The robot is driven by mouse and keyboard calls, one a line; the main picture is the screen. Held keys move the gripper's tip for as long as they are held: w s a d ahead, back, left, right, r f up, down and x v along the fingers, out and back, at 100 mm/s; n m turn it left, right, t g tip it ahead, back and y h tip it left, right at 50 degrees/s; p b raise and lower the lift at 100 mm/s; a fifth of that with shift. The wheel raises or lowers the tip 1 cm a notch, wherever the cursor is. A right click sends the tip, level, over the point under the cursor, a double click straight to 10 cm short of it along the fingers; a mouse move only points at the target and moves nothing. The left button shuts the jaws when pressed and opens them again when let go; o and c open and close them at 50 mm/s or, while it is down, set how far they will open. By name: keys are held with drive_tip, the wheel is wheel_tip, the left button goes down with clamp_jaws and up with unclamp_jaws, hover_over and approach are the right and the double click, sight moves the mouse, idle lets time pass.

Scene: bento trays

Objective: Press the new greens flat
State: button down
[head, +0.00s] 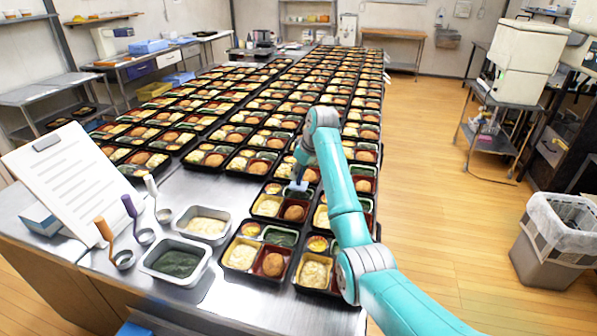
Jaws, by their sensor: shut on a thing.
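My gripper (300,172) is at the end of my teal arm, low over a black bento tray (284,222) near the front of the rows. It is shut on a small grey-blue tool (297,186), whose lower end is at the greens (275,189) compartment. Whether the tool touches the greens is too small to tell. The nearest tray has dark greens (281,237) in its back right compartment, with pale food and a round brown piece in front. A metal pan of greens (177,263) stands on the left of the table.
A pan of pale food (207,225) stands behind the greens pan. Scoops with orange (104,231), purple (130,207) and white (151,186) handles stand by a tilted clipboard (60,175). Filled trays cover the table behind. Floor is clear on the right, before a bin (545,265).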

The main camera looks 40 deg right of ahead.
sight(299, 180)
drive_tip(key=shift+f, duration=2.1)
idle(3.1)
drive_tip(key=shift+r, duration=4.05)
